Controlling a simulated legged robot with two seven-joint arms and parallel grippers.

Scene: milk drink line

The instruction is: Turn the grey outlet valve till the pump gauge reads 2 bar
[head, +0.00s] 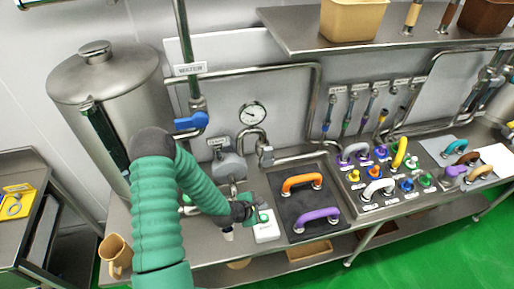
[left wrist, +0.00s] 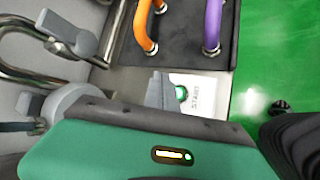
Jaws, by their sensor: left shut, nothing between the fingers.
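The round white pump gauge (head: 253,114) sits on the back panel; its needle is too small to read. Below it, a grey valve handle (head: 266,155) sits on the bent steel pipe; a grey lever on the pipe also shows in the left wrist view (left wrist: 62,32). My left gripper (head: 252,212) is shut and empty, low and in front of the valve, apart from it. It is close to the white start box (head: 267,233) with a green button (left wrist: 182,94). Whether a fingertip touches the button, I cannot tell. My right gripper is not in view.
The grey pump (head: 228,167) stands left of the valve, under a blue-handled valve (head: 190,121) and beside a steel tank (head: 110,85). A dark mat (head: 308,225) with an orange handle (head: 302,182) and a purple handle (head: 318,216) lies to the right.

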